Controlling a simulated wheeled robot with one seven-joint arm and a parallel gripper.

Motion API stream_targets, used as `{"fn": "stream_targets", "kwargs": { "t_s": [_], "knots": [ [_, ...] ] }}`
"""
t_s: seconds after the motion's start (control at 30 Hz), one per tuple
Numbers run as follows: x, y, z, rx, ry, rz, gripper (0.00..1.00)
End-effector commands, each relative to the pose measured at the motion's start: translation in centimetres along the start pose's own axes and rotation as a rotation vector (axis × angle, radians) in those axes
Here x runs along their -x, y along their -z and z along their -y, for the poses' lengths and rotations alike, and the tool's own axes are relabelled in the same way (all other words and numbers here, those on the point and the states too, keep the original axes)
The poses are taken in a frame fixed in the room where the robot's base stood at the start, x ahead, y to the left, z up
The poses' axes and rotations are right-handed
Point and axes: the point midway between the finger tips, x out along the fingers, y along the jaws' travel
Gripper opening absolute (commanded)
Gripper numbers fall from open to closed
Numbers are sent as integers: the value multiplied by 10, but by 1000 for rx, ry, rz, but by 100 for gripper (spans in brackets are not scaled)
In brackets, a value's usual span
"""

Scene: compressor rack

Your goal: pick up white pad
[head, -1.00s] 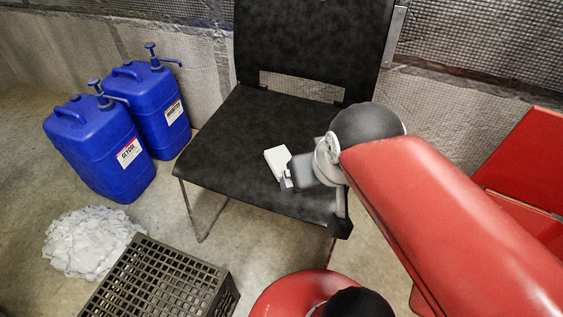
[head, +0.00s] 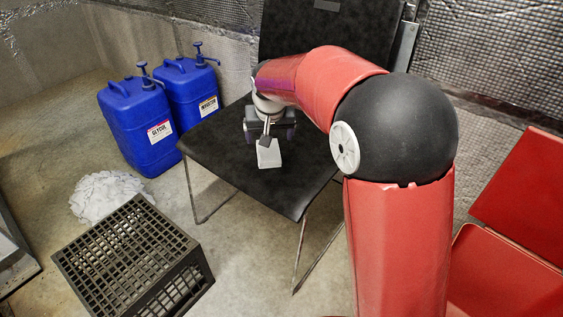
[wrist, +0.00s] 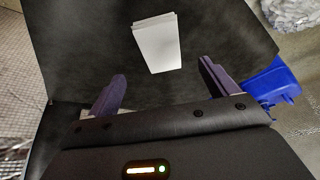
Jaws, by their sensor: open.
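The white pad (head: 269,155) is a small flat block lying on the black seat of the chair (head: 228,148). In the wrist view the pad (wrist: 157,43) lies on the dark seat, ahead of the fingers and roughly centred on the gap between them. My gripper (head: 268,138) is over the seat, right at the pad's far edge in the head view. In the wrist view my gripper's two dark fingers (wrist: 162,88) are spread apart with nothing between them. I cannot tell the exact height of the fingers above the seat.
Two blue jugs (head: 140,125) with pumps stand on the floor left of the chair. A dark grated crate (head: 130,262) and a white crumpled heap (head: 108,196) are in front of them. The chair's backrest rises behind the seat. A red chair (head: 520,210) stands at the right.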

Motion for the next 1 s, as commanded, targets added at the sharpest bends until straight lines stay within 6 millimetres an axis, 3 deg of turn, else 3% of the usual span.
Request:
{"fn": "stream_targets", "kwargs": {
  "t_s": [0.37, 0.63, 0.9, 1.0],
  "knots": [
    [-37, 1, 2, 0, -1, 2, 85],
    [-76, 1, 2, -1, -1, 2, 85],
    [-79, 1, 2, 0, 0, 0, 84],
    [-79, 1, 2, 0, 0, 0, 71]
  ]
}}
